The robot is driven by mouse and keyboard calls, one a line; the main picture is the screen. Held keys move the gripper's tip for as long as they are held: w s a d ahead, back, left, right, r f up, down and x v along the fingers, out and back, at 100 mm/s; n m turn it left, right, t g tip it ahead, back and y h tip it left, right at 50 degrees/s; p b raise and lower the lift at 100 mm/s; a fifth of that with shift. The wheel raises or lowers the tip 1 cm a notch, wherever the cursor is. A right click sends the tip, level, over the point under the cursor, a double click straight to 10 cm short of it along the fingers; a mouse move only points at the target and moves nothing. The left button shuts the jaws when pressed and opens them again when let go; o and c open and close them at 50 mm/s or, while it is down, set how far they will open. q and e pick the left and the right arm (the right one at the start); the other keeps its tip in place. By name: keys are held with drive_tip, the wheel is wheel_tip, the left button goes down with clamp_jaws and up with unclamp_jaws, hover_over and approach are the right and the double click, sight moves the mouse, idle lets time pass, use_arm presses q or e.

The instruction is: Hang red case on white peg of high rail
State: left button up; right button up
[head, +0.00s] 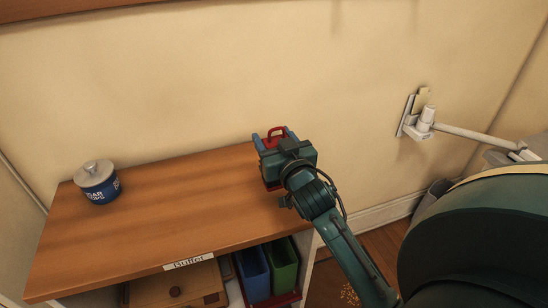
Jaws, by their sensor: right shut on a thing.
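The red case (275,133) shows in the head view at the right part of the buffet top. Its red handle sticks up between the blue fingers of my right gripper (273,138), and a bit of red shows lower down beside the wrist. The gripper is shut on the case and hides most of it. I cannot tell whether the case touches the wooden top. My left gripper is not in view. No white peg or high rail can be made out.
The wooden buffet (165,215) has a clear middle. A blue-and-white jar (97,183) with a grey lid stands at its left. A blue bin (253,273) and green bin (284,266) sit below. A white bracket (424,122) with an arm juts from the wall at right.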

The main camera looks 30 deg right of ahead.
drive_tip(key=shift+f, duration=1.95)
drive_tip(key=shift+f, duration=0.2)
drive_tip(key=o, duration=1.4)
drive_tip(key=shift+c, duration=0.2)
